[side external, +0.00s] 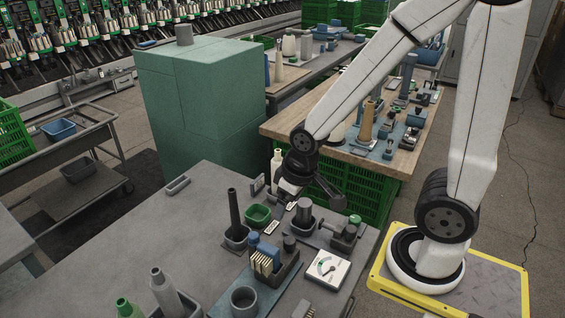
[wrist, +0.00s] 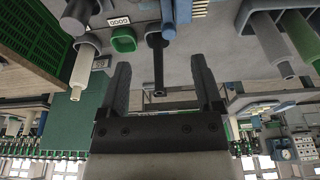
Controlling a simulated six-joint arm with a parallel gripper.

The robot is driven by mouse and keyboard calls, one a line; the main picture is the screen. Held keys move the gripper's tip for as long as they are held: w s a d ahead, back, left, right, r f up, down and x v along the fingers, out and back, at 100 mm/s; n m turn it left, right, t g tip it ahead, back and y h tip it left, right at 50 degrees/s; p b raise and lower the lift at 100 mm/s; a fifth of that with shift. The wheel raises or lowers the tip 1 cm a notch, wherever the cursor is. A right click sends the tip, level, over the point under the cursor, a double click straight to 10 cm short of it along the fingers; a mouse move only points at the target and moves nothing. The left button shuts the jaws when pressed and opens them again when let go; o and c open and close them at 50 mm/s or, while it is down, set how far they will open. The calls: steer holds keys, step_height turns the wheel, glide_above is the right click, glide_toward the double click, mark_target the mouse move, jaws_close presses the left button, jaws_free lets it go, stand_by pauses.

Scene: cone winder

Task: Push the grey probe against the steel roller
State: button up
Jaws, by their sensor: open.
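My gripper (side external: 290,189) hangs above the back part of the grey table, near the green bowl. In the wrist view its two dark fingers (wrist: 161,88) are spread wide, with nothing held; a dark tapered rod (wrist: 158,62) shows in the gap beyond them. That rod stands upright in a small grey holder in the side view (side external: 234,207). A short grey metal cylinder (side external: 304,209), perhaps the steel roller, stands in a dark holder just right of my gripper. A dial meter (side external: 326,268) lies in front. I cannot tell which piece is the grey probe.
A green bowl (side external: 258,215) lies close to the gripper. The table's left side (side external: 100,245) is clear. A green cabinet (side external: 197,110) stands behind.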

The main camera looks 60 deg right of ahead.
steer(key=s+d+f+m+g, duration=0.25)
steer(key=d+f+m, duration=0.2)
steer(key=d, duration=0.55)
steer(key=m+g+y, duration=0.3)
steer(key=m, duration=0.2)
glide_above(351, 228)
steer(key=w+d, duration=0.2)
step_height(351, 228, down, 6)
steer(key=shift+f, duration=0.15)
steer(key=shift+f+n, duration=0.1)
steer(key=shift+n, duration=0.15)
steer(key=shift+x, duration=3.8)
steer(key=shift+s+a, duration=0.1)
jaws_close()
